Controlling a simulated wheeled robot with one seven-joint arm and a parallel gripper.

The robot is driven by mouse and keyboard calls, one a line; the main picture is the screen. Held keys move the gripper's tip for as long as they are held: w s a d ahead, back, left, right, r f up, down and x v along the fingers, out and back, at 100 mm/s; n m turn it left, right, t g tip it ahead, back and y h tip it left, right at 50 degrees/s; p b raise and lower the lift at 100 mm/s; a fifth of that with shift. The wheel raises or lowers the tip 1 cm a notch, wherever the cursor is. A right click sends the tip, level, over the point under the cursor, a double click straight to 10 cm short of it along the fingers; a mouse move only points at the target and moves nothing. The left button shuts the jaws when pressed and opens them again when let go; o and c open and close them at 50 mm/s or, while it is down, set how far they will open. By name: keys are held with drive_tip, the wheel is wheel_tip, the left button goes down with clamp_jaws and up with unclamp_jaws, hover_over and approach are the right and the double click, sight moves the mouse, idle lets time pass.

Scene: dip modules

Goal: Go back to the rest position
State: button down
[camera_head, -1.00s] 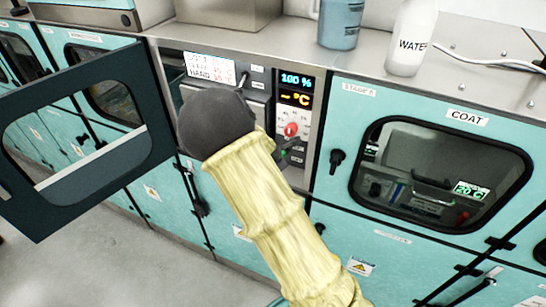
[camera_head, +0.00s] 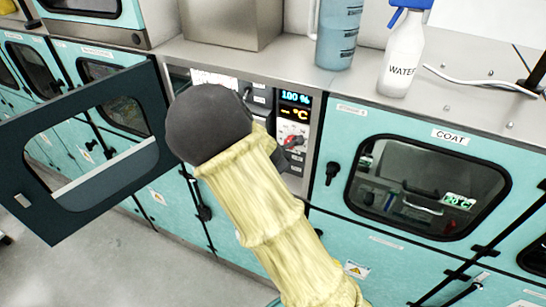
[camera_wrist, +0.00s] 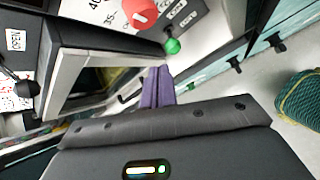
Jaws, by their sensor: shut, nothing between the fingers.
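My gripper shows in the wrist view as purple fingers (camera_wrist: 158,86), shut with nothing between them. They are near a red knob (camera_wrist: 139,13), a green knob (camera_wrist: 172,46) and the frame of a dark opening (camera_wrist: 95,72). In the head view my yellow-sleeved arm and dark wrist reach toward the control panel (camera_head: 296,113) and hide the gripper. The panel shows "100 %" and a °C readout.
A dark-framed door (camera_head: 152,103) stands wide open at left. The COAT door (camera_head: 395,135) is shut at right. A blue jug (camera_head: 338,35) and a WATER bottle (camera_head: 402,55) stand on the counter. A coiled green rope (camera_wrist: 300,112) shows in the wrist view.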

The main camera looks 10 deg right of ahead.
drive_tip(key=shift+d, duration=0.1)
drive_tip(key=s+d+f+m+g+y+b, duration=0.1)
drive_tip(key=s+f+m+g+b, duration=0.1)
drive_tip(key=s+f+m+b, duration=0.3)
drive_tip(key=s+d+f+m+g+y+b, duration=0.1)
drive_tip(key=s+f+m+b, duration=0.4)
drive_tip(key=s+m+b, duration=0.6)
drive_tip(key=s+d+m+g, duration=0.1)
drive_tip(key=s+m+g, duration=0.1)
drive_tip(key=s+m, duration=0.5)
drive_tip(key=shift+s+d+m+g+y, duration=0.3)
drive_tip(key=shift+s+y, duration=0.1)
drive_tip(key=shift+s, duration=0.25)
